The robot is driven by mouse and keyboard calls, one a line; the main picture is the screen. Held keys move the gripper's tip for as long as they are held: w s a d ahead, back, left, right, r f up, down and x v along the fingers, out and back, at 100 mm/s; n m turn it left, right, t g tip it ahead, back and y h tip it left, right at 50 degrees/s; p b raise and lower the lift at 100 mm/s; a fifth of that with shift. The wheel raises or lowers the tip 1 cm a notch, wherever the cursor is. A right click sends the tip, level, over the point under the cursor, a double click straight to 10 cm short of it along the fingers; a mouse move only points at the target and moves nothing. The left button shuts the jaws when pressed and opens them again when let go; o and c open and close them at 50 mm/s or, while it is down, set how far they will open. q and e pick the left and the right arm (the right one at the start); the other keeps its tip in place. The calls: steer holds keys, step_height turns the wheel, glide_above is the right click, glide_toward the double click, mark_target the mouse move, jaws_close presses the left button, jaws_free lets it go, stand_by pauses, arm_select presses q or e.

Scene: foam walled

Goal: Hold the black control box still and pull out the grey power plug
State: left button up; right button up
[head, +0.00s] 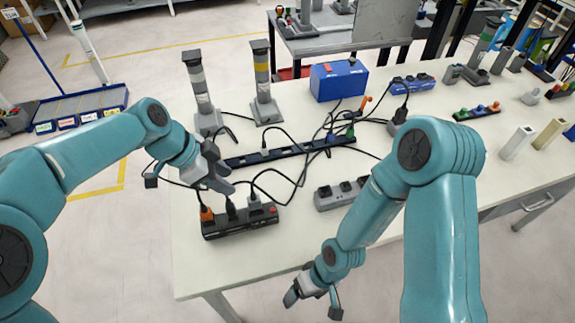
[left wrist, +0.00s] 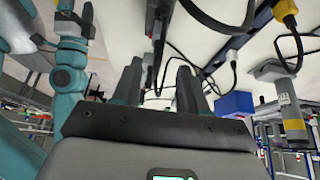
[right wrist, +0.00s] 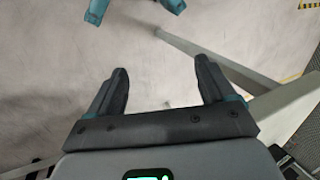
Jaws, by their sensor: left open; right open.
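The black control box (head: 240,224) lies near the front left edge of the white table. An orange plug (head: 206,214), a black plug (head: 231,210) and the grey power plug (head: 254,202) stand upright in its top, with a red button (head: 272,210) at its right end. My left gripper (head: 222,171) is open and empty, above and behind the box, apart from the plugs. Its spread fingers show in the left wrist view (left wrist: 158,78). My right gripper (head: 294,296) is open and empty beyond the table's front edge; its wrist view (right wrist: 163,82) shows mostly floor.
Loose black cables (head: 290,185) cross the table behind the box. A long dark power strip (head: 290,150) and a grey socket strip (head: 340,193) lie nearby. Two grey posts (head: 263,85) and a blue box (head: 338,80) stand farther back. The table front (head: 260,265) is clear.

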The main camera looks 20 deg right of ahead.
arm_select(q)
steer(key=shift+s+r, duration=0.1)
steer(key=shift+s, duration=0.15)
arm_select(e)
steer(key=w+d+r+n+g+h, duration=0.1)
steer(key=d+r+n+h, duration=0.1)
steer(key=r+n, duration=0.15)
steer(key=w+d+r+n+h, duration=0.1)
steer(key=d+r+n, duration=0.15)
steer(key=r, duration=0.25)
arm_select(q)
steer(key=shift+w+d, duration=0.1)
steer(key=shift+w, duration=0.1)
arm_select(e)
steer(key=m+t+y, duration=0.2)
steer(key=m+y, duration=0.1)
steer(key=m, duration=2.2)
glide_toward(275, 208)
steer(key=d+v, duration=0.1)
steer(key=v, duration=0.4)
steer(key=x, duration=1)
steer(key=a+x, duration=0.1)
steer(key=x, duration=0.4)
steer(key=shift+f, duration=0.15)
arm_select(q)
steer(key=shift+s, duration=0.1)
arm_select(e)
steer(key=shift+a+f, duration=0.2)
steer(key=shift+f, duration=0.15)
